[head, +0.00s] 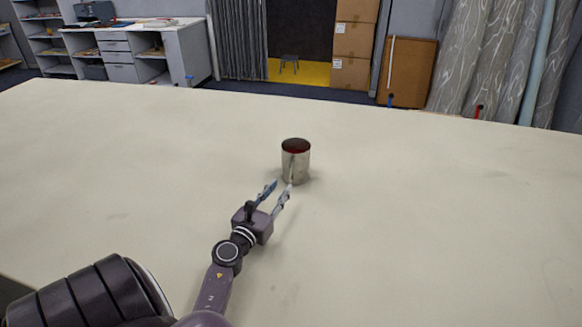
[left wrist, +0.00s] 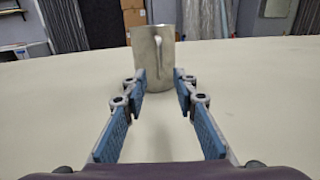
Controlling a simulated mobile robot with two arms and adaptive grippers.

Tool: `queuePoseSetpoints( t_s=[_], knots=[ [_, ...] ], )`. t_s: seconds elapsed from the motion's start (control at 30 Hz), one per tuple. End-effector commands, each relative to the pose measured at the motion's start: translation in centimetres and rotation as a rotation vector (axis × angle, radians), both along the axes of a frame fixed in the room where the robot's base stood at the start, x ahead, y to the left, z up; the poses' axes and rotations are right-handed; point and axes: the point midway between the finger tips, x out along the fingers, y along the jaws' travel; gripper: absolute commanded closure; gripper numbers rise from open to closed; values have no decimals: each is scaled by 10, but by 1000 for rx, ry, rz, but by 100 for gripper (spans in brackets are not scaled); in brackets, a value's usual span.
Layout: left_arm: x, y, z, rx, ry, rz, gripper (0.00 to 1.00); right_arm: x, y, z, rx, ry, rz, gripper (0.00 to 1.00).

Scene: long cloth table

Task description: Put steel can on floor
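The steel can (head: 295,163) stands upright on the cloth table in the head view. It is a shiny silver cylinder with a dark red top. It also shows in the left wrist view (left wrist: 150,50), with a handle-like strip on its side toward me. My left gripper (head: 280,190) is open and empty, close in front of the can on the near side. In the left wrist view its two blue-padded fingers (left wrist: 162,88) point toward the can, which stands just past the fingertips. My right gripper is in neither view.
The long pale table (head: 430,200) is otherwise clear around the can. Past its far edge are a grey cabinet (head: 150,55), cardboard boxes (head: 352,40), a brown board (head: 407,72), fabric rolls (head: 490,55) and a small stool (head: 289,62) on a yellow floor patch.

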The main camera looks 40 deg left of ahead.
Motion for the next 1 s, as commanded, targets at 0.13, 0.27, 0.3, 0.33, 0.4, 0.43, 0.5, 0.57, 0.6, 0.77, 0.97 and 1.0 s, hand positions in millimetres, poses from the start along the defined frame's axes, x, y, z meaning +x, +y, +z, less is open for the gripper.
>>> queuePoseSetpoints(
  t_s=[0.13,0.27,0.3,0.33,0.4,0.43,0.5,0.57,0.6,0.77,0.97,1.0],
  knots=[
    [14,3,1,-2,-1,-5,73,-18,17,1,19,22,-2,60],
    [26,7,1,-2,0,-4,73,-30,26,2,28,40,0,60],
    [29,8,1,-3,0,-3,73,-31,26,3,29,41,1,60],
    [32,9,2,-3,-1,-3,73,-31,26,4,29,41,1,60],
    [42,11,4,-3,-2,-3,73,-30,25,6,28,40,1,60],
    [46,12,4,-5,-2,-3,73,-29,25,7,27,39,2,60],
    [56,14,4,-4,-1,-4,73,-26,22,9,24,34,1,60],
    [63,17,2,-4,0,-3,73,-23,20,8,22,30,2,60],
    [67,18,3,-3,-1,-3,73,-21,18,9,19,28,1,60],
    [74,21,2,-2,0,-3,73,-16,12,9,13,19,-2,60],
    [74,21,2,-2,2,-4,74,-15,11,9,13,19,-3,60],
    [74,21,2,-2,2,-4,79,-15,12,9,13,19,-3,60]
  ],
)
